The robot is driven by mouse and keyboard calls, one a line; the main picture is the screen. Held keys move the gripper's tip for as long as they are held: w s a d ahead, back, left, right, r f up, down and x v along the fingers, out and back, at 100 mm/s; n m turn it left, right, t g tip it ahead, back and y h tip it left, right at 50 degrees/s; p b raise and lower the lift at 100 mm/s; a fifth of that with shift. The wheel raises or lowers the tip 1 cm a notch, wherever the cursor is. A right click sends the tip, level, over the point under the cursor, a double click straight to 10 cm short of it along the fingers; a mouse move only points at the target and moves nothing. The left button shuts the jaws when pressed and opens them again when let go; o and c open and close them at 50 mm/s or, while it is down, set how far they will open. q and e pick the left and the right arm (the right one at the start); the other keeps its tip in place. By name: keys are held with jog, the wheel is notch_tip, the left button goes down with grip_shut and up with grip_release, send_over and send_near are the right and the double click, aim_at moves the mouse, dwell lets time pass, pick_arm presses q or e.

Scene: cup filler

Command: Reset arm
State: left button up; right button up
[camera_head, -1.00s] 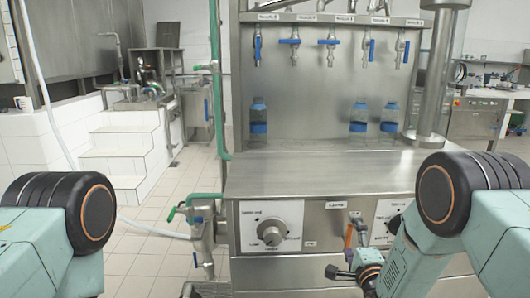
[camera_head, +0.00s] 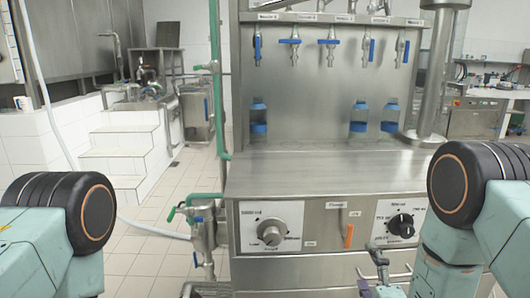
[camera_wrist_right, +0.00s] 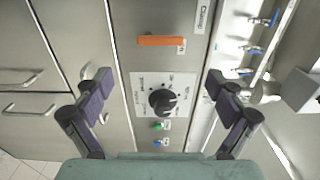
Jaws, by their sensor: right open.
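My right gripper (camera_head: 374,274) is low in front of the filling machine's front panel, in the head view. In the right wrist view its two fingers (camera_wrist_right: 158,80) are spread wide with nothing between them. Beyond the fingers are a black dial (camera_wrist_right: 162,101) and an orange handle (camera_wrist_right: 162,41). The same black dial (camera_head: 400,224) and orange handle (camera_head: 348,236) show in the head view, the gripper below them. The left arm shows only as a link at the left edge; its gripper is out of view.
The machine's steel counter (camera_head: 320,170) is bare at the front. Blue-banded bottles (camera_head: 258,118) stand at its back under several taps with blue levers (camera_head: 295,42). A silver dial (camera_head: 270,232) is on the left front panel. Green pipework (camera_head: 203,197) stands at the machine's left side.

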aim_at(348, 238)
jog(key=w, duration=1)
jog(key=shift+w+a, duration=0.2)
jog(key=shift+w, duration=0.4)
jog(key=n, duration=0.3)
jog(key=shift+s+a+r+n, duration=0.1)
jog(key=shift+a+n, duration=0.2)
jog(key=shift+a, duration=0.05)
jog(key=shift+a+n, duration=0.25)
jog(key=shift+n, duration=0.95)
jog(key=n, duration=0.1)
jog(key=n+b, duration=0.1)
jog(key=n, duration=0.1)
jog(key=shift+a, duration=0.3)
jog(key=n, duration=0.1)
jog(key=n+b, duration=0.1)
jog(key=n, duration=0.1)
jog(key=f+n, duration=0.1)
jog(key=shift+a+n, duration=0.3)
jog(key=shift+a, duration=0.05)
jog(key=n+b, duration=0.1)
jog(key=n, duration=0.1)
jog(key=n+b, duration=0.1)
jog(key=n, duration=0.1)
jog(key=shift+a+f, duration=0.2)
jog(key=shift+f, duration=0.15)
